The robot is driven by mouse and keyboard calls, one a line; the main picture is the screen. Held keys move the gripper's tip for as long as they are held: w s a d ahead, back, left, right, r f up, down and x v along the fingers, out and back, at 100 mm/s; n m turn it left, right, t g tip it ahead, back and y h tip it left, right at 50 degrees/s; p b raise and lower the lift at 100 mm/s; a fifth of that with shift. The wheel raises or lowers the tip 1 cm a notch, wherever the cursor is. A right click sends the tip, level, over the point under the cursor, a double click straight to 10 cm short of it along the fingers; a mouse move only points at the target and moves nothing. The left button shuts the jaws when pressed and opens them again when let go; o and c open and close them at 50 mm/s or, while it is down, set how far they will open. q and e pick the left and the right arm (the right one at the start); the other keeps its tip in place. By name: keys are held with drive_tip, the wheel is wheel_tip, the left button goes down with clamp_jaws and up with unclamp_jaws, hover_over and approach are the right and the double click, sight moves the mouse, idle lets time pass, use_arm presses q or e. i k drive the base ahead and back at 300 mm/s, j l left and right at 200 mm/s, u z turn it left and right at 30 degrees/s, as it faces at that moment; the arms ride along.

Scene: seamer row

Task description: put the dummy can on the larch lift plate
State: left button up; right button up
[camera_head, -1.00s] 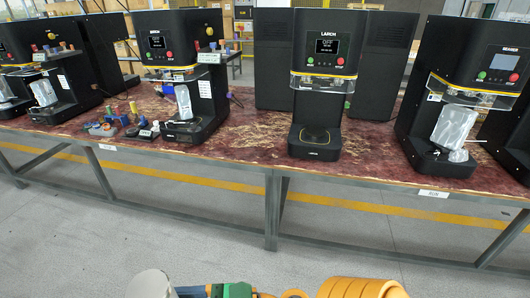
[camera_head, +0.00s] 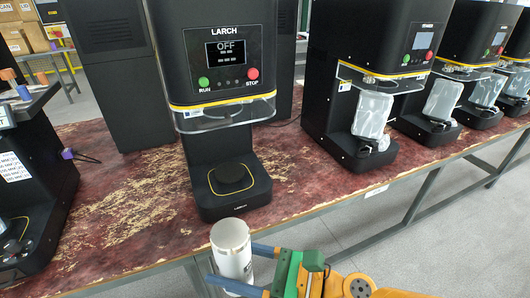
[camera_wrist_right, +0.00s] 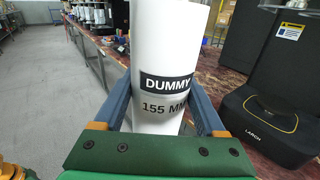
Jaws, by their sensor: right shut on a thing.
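The can is in front of the table's near edge, near the Larch machine (camera_head: 225,60). The Larch lift plate (camera_head: 231,178) is a dark round disc on the machine's base inside a yellow outline, bare. The plate also shows in the right wrist view (camera_wrist_right: 271,118), right of the can. My left gripper is not in view.
The Larch display reads OFF, and a clear guard (camera_head: 225,115) hangs above the plate. Several similar seamers (camera_head: 375,70) with bagged parts stand to the right. Another machine (camera_head: 35,190) stands at left. The reddish worn tabletop (camera_head: 120,210) is clear on both sides of the Larch base.

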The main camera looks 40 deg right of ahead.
sight(230, 171)
drive_tip(key=i+j+z, duration=0.1)
drive_tip(key=i+z, duration=0.35)
drive_tip(key=i+j+z, duration=0.25)
drive_tip(key=z, duration=0.2)
drive_tip(key=i+j+z, duration=0.45)
drive_tip(key=k+l, duration=0.1)
